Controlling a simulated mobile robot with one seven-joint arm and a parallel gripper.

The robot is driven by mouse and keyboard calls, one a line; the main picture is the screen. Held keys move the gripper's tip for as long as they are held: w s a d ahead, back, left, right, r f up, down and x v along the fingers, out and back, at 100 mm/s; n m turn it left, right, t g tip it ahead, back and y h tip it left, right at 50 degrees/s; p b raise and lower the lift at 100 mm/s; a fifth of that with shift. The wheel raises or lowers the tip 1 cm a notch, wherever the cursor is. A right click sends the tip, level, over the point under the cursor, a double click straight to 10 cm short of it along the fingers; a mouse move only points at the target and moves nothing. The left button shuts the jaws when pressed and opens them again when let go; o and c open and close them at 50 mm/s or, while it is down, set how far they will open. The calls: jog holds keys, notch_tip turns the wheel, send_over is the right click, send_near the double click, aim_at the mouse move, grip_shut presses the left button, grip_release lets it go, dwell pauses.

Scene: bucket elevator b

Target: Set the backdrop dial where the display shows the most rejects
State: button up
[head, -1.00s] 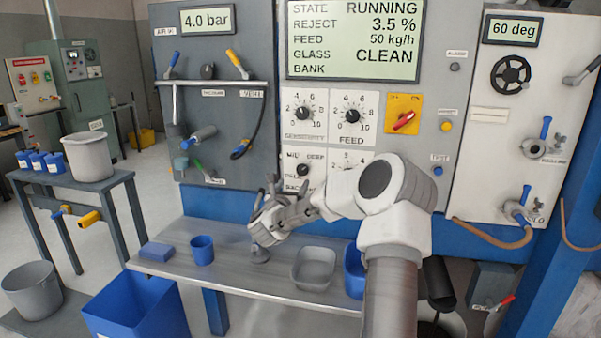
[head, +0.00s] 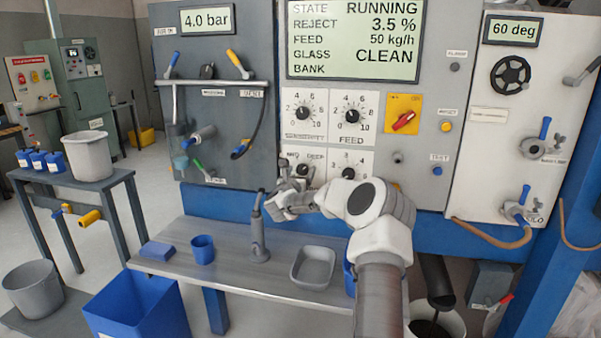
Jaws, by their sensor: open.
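The dial marked MID and DEEP (head: 303,169), on the lower left panel plate, looks like the backdrop dial; its lower label is hidden behind my gripper. My gripper (head: 284,176) is open, just in front of this plate and at the dial's lower left. I cannot tell whether it touches the knob. The display (head: 353,40) reads STATE RUNNING, REJECT 3.5 %, FEED 50 kg/h, GLASS CLEAN, and BANK with nothing beside it.
Other dials are sensitivity (head: 303,113), feed (head: 352,115) and a lower right one (head: 348,172), partly behind my arm. A yellow plate with a red switch (head: 403,121) is to the right. A grey upright tool (head: 259,235), blue cup (head: 203,250) and grey tray (head: 313,267) stand on the bench.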

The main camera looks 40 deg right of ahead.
grip_shut()
dwell(0.3)
